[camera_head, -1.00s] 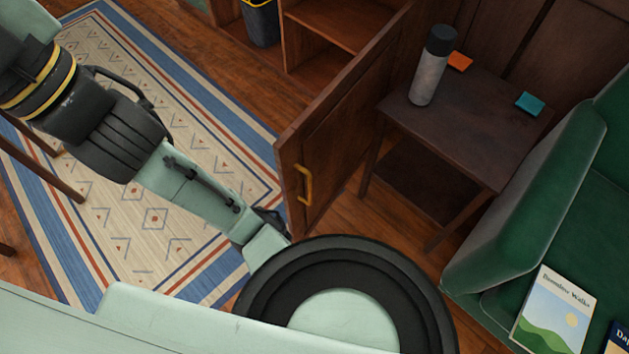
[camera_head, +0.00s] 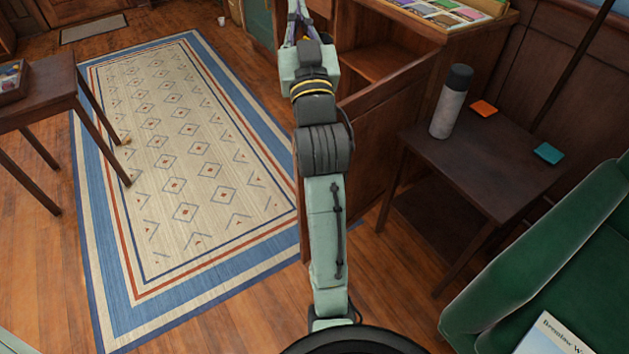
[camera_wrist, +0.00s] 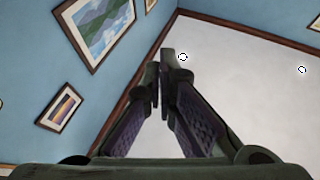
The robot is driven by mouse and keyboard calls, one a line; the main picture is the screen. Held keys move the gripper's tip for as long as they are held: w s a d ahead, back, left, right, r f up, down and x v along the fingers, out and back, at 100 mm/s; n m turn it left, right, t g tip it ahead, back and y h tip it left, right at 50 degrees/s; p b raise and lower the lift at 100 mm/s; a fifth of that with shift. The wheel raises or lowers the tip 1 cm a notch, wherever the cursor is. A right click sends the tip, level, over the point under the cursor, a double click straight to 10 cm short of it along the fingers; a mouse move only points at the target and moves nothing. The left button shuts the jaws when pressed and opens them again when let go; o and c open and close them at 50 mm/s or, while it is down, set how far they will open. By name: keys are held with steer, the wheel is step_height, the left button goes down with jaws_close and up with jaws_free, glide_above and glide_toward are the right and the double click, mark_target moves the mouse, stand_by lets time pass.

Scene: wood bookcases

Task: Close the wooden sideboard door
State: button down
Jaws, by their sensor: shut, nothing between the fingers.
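The wooden sideboard (camera_head: 378,62) stands at the top centre of the head view, with its interior showing. Its door (camera_head: 378,128) is open and juts out toward me, left of the small side table. My arm crosses in front of the door's free edge and hides the handle. My gripper (camera_head: 297,12) is at the top of the head view, beyond the forearm and partly cut off. In the wrist view its fingers (camera_wrist: 162,76) are together and empty, with the ceiling and wall behind them. I cannot tell whether my arm touches the door.
The side table (camera_head: 490,160) with a grey bottle (camera_head: 450,105) stands close right of the door. A green armchair (camera_head: 560,260) is at the lower right. The patterned rug (camera_head: 180,170) is open floor to the left; a wooden table (camera_head: 40,100) stands at far left.

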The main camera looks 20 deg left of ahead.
steer(key=w+d+f+m+g+h+b, duration=0.1)
steer(key=w+d+f+m+g+h, duration=0.15)
steer(key=d+f, duration=0.45)
steer(key=w+d+f+m+g+h, duration=0.1)
steer(key=w+d+f+m, duration=0.2)
steer(key=f, duration=0.7)
steer(key=w+d+f+m+g+h+b, duration=0.1)
steer(key=w+d+f+g+h, duration=0.15)
steer(key=d+f, duration=0.5)
steer(key=s+a+f+m+g+y, duration=0.25)
steer(key=s+f+g+y, duration=0.35)
steer(key=f, duration=0.6)
steer(key=s+r+m+y, duration=0.1)
steer(key=s+m+y, duration=0.25)
steer(key=s, duration=0.45)
steer(key=r+p+x, duration=0.1)
steer(key=p+x, duration=0.2)
steer(key=x, duration=1.1)
steer(key=shift+a+n+y, duration=0.3)
steer(key=shift+n+y, duration=0.05)
steer(key=shift+n, duration=0.1)
steer(key=shift+a, duration=0.1)
